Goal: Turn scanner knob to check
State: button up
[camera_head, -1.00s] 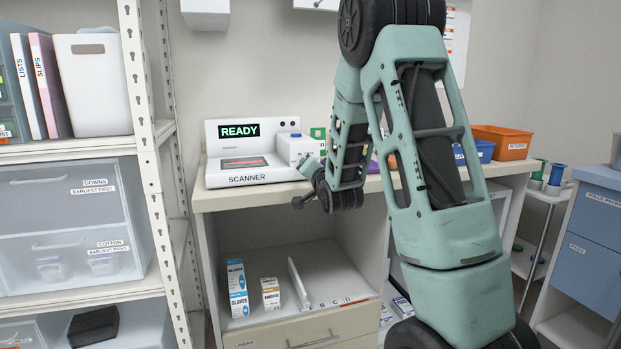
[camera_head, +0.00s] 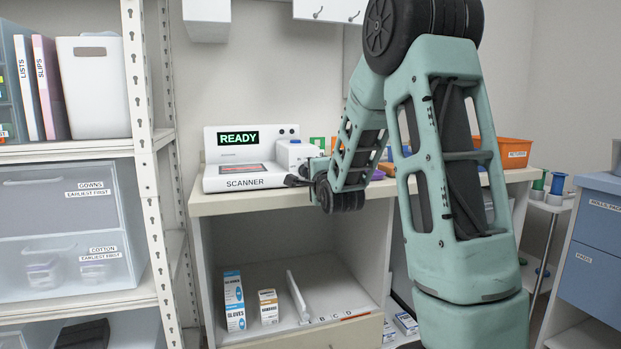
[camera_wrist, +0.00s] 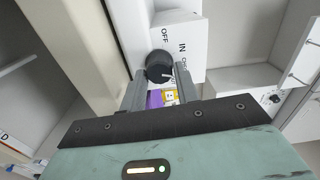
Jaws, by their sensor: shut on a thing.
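The white scanner (camera_head: 213,181) stands on the counter, and its green display (camera_head: 238,138) reads READY. In the wrist view the round black scanner knob (camera_wrist: 159,62) sits on the white housing (camera_wrist: 187,38), between the tips of my gripper (camera_wrist: 159,74). My gripper is shut on the knob. A pale pointer mark on the knob points to the lower right. OFF and IN are readable beside the knob; another label near the right finger is partly hidden. In the head view my gripper (camera_head: 297,180) is at the scanner's right front corner, and the knob cannot be made out.
The counter (camera_head: 250,202) has an open shelf below with glove boxes (camera_head: 234,300) and a divider. An orange bin (camera_head: 516,153) stands at the counter's right end. A white shelving rack (camera_head: 144,170) stands close on the left, and blue drawers (camera_head: 590,260) on the right.

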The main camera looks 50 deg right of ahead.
jog(key=shift+m, duration=0.4)
jog(key=o, duration=1)
jog(key=shift+c, duration=0.2)
